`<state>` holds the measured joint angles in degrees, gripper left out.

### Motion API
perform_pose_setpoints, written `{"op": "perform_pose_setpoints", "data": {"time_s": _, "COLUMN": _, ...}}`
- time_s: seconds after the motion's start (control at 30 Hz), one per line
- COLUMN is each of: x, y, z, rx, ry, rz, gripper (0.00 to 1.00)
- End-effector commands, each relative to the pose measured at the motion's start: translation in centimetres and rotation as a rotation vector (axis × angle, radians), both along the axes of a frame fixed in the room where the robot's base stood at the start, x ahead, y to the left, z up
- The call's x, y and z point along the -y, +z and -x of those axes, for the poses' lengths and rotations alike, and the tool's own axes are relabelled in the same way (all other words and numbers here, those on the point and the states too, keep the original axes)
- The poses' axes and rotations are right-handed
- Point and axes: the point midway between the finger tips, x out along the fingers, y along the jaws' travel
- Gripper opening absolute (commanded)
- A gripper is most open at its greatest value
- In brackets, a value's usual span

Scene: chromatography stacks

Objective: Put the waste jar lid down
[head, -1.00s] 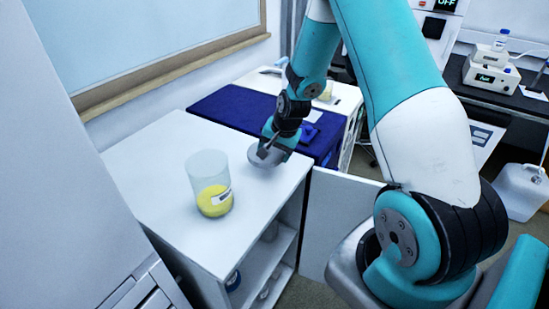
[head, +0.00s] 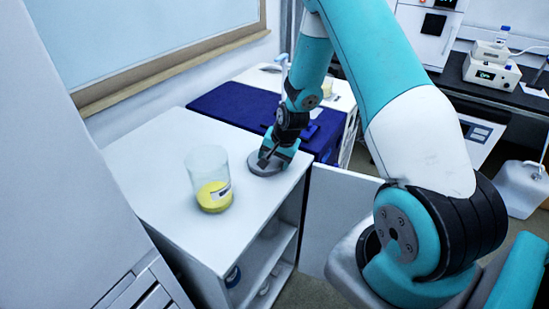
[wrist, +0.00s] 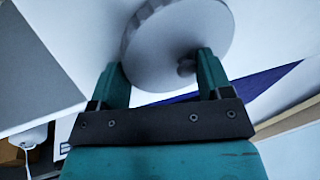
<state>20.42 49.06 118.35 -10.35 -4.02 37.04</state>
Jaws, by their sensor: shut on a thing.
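The waste jar lid (head: 259,167) is a grey round disc, low over the right part of the white cabinet top. It looks level and on or just above the surface; I cannot tell which. My gripper (head: 270,155) points down from above and is shut on the lid. In the wrist view the lid (wrist: 168,38) shows its flat face and ridged rim, with a small knob near the fingers of my gripper (wrist: 163,72). A clear open jar (head: 208,170) with yellow contents and a label, likely the waste jar, stands upright to the left.
The white cabinet top (head: 150,150) is clear around the jar. A dark blue surface (head: 235,105) adjoins it behind. The cabinet's door (head: 335,215) stands open at the right, showing shelves. A grey upright panel rises at the left.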

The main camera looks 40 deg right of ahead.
Motion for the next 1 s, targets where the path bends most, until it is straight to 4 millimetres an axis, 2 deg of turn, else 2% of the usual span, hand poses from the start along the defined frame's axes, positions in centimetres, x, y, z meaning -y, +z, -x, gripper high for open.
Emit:
{"op": "perform_pose_setpoints", "data": {"time_s": 0.03, "x": 0.0, "y": -0.4, "z": 0.1, "rx": -0.004, "ry": 0.001, "rz": -0.001, "gripper": 0.74}}
{"op": "perform_pose_setpoints", "data": {"time_s": 0.13, "x": 0.0, "y": -0.4, "z": 0.2, "rx": -0.006, "ry": 0.0, "rz": -0.001, "gripper": 0.97}}
{"op": "perform_pose_setpoints", "data": {"time_s": 0.67, "x": 0.2, "y": -0.7, "z": 0.6, "rx": -0.019, "ry": -0.003, "rz": 0.0, "gripper": 0.98}}
{"op": "perform_pose_setpoints", "data": {"time_s": 0.87, "x": 0.2, "y": 1.3, "z": 0.7, "rx": -0.017, "ry": -0.002, "rz": 0.001, "gripper": 0.98}}
{"op": "perform_pose_setpoints", "data": {"time_s": 1.0, "x": 0.3, "y": 4.1, "z": 1.5, "rx": -0.008, "ry": -0.003, "rz": 0.002, "gripper": 0.98}}
